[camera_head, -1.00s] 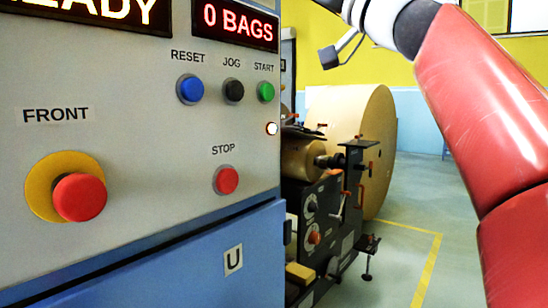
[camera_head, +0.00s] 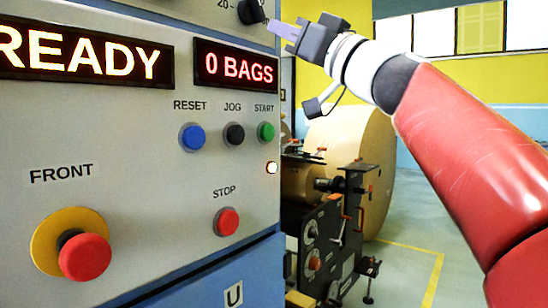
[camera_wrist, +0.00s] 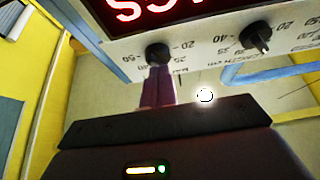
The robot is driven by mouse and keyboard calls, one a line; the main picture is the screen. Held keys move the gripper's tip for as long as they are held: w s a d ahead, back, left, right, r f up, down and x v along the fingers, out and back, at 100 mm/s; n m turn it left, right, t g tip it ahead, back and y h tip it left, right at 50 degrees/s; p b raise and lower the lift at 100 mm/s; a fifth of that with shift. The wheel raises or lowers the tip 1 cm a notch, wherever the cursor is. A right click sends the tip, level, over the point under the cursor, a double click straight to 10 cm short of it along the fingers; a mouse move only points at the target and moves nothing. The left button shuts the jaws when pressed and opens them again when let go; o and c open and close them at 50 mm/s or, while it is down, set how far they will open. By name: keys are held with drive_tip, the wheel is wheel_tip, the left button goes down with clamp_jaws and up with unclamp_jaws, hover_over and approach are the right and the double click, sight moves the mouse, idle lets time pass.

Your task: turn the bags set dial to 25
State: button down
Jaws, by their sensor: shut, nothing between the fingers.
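A black dial (camera_head: 250,11) shows at the top edge of the head view, with "20" to its left. In the wrist view the panel appears upside down. There a black dial (camera_wrist: 158,54) near the panel's edge has "20" and "50" around it. Its label is partly hidden and too blurred to read, so I cannot tell if it is the bags set dial. My gripper (camera_head: 270,27) is shut and empty, with its tips close beside this dial. Its purple fingers (camera_wrist: 157,84) point at the dial in the wrist view; I cannot tell if they touch it.
A second dial (camera_wrist: 255,38) with a length scale sits beside the first. The display (camera_head: 236,66) reads "0 BAGS". Below are reset (camera_head: 192,136), jog (camera_head: 234,134), start (camera_head: 266,131) and stop (camera_head: 227,221) buttons and a red front knob (camera_head: 84,256). A kraft roll (camera_head: 372,165) stands behind.

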sight(251, 20)
drive_tip(key=w+a, duration=0.2)
drive_tip(key=a, duration=0.1)
drive_tip(key=shift+w+b, duration=0.15)
drive_tip(key=shift+b, duration=0.2)
drive_tip(key=shift+w+r+p, duration=0.1)
drive_tip(key=shift+r+p, duration=0.25)
drive_tip(key=shift+r, duration=0.3)
idle(0.5)
drive_tip(key=shift+r, duration=0.1)
drive_tip(key=shift+f+b, duration=0.55)
drive_tip(key=shift+b, duration=0.15)
drive_tip(key=s+d+b, duration=0.2)
drive_tip(key=s+d, duration=0.2)
drive_tip(key=shift+d+b, duration=0.3)
drive_tip(key=shift+d, duration=0.05)
drive_tip(key=shift+w, duration=0.1)
